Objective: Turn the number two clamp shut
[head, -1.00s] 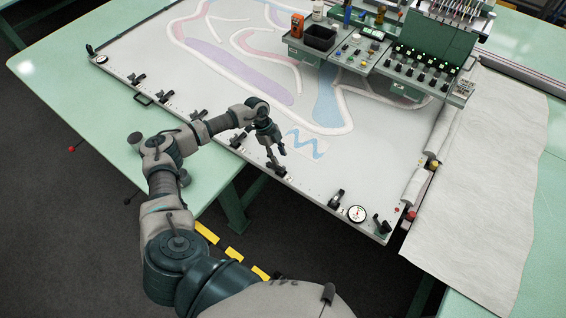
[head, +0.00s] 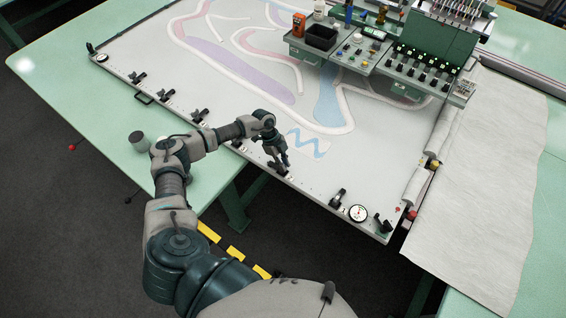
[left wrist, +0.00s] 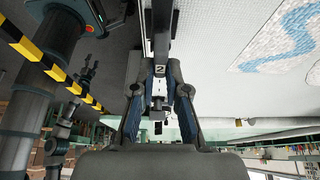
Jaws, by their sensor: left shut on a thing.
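The number two clamp carries a plate with a "2" (left wrist: 160,69) in the left wrist view, and its dark bar runs up the picture from there. My left gripper (left wrist: 159,88) is shut on the clamp, with a finger on each side of its lever. In the head view my left gripper (head: 281,163) is at the front edge of the frame, over the clamp, and hides most of it. The exact angle of the lever cannot be told. My right gripper is not in view.
Other black clamps line the front edge, one to the left (head: 199,116) and one to the right (head: 338,198). A round dial (head: 358,213) sits near the right corner. The white cloth (head: 365,150) is open beside the gripper. The tufting machine (head: 420,55) stands farther back.

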